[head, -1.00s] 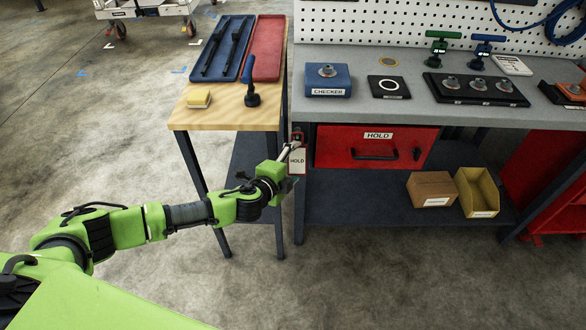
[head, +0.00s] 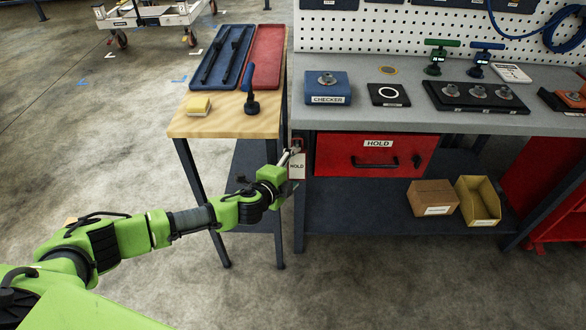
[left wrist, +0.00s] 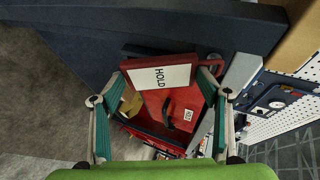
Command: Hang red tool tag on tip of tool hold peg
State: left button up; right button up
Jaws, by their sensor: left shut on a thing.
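A red tag with a white HOLD label (head: 297,167) hangs at the front left post of the workbench. It also shows in the left wrist view (left wrist: 158,77), label facing the camera. My left gripper (head: 291,155) is shut on the tag, coming from the left. In the wrist view its fingertips (left wrist: 168,80) sit at either side of the tag. The hold peg cannot be made out clearly; the tag's top and the gripper crowd that spot. I cannot tell whether the tag touches a peg. My right gripper is not in view.
A red HOLD drawer (head: 376,155) is right of the tag, under the grey benchtop (head: 350,117). A wooden side table (head: 222,124) with blue and red trays stands left of the bench. A cardboard box (head: 432,197) and yellow bin (head: 478,201) sit on the lower shelf.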

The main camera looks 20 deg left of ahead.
pick_arm(q)
jog(key=o, duration=1.2)
jog(key=shift+w, duration=0.1)
jog(key=v, duration=1.2)
jog(key=s+a+f+n+g+y, duration=0.1)
jog(key=a+f+n, duration=0.15)
jog(key=f, duration=0.65)
jog(key=a+f+n+g+y, duration=0.1)
jog(key=a+f+n+g, duration=0.15)
jog(key=f, duration=0.55)
jog(key=s+a+f+n+g, duration=0.1)
jog(key=s+f+n, duration=0.1)
jog(key=s+f, duration=0.45)
jog(key=s+a+f+n+g, duration=0.2)
jog(key=s+f, duration=0.2)
jog(key=f, duration=0.5)
jog(key=s+d+f+n+g, duration=0.2)
jog(key=s+f, duration=0.3)
jog(key=s, duration=0.7)
jog(key=s+d+f+n+g, duration=0.1)
jog(key=s+f, duration=0.5)
jog(key=s, duration=0.7)
jog(key=s+d+f+n+g, duration=0.2)
jog(key=s+f, duration=0.4)
jog(key=s, duration=0.6)
jog(key=shift+s+d+f+n+g+p, duration=0.3)
jog(key=shift+d+n+g+p, duration=0.15)
jog(key=shift+n, duration=0.45)
